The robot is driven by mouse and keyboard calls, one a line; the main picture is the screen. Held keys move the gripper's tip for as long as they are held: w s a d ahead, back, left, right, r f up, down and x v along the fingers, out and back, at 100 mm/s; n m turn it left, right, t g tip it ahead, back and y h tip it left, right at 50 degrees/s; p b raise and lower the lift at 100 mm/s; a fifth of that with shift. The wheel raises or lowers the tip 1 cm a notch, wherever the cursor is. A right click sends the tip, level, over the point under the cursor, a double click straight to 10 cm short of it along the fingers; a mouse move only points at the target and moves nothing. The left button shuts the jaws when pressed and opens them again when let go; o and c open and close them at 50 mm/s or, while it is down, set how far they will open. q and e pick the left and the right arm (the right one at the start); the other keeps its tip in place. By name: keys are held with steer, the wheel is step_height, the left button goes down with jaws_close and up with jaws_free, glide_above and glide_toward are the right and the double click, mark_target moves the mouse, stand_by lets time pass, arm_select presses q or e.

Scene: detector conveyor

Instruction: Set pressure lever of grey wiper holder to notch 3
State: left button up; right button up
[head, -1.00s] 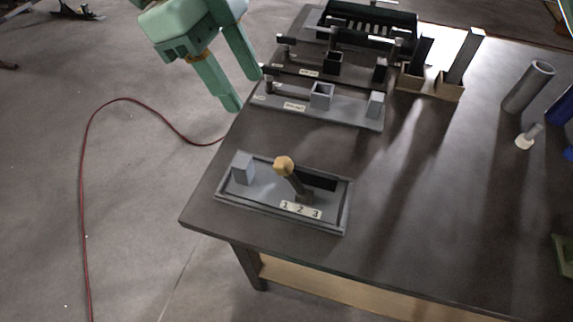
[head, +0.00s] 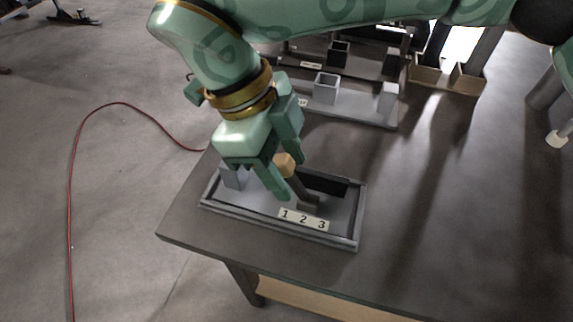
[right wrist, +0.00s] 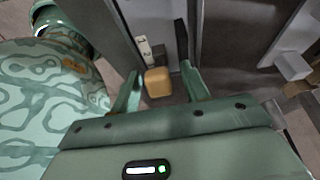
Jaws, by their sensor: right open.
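The grey wiper holder (head: 342,241), a shallow framed tray, sits at the table's near left corner in the head view. Its label strip (head: 303,219) reads 1 2 3 and also shows in the right wrist view (right wrist: 143,47). The pressure lever (head: 302,188) has a tan knob (head: 284,163) and leans left, toward the 1 side; I cannot tell its exact notch. My right gripper (head: 292,178) is open over the holder, its fingers on either side of the knob. In the right wrist view the knob (right wrist: 157,82) shows between the fingers, with gaps. My left gripper is not in view.
Behind my right gripper stand a grey fixture with an open square box (head: 326,88) and a darker one (head: 338,53). Wooden holders (head: 466,80) stand at the back right. The table (head: 430,200) is clear right of the holder. A red cable (head: 76,180) lies on the floor.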

steer(key=shift+d+f, duration=0.1)
steer(key=shift+f, duration=0.15)
steer(key=shift+s, duration=0.1)
jaws_close()
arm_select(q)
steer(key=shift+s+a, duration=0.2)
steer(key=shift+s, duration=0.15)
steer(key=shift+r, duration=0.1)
arm_select(e)
steer(key=shift+r, duration=0.1)
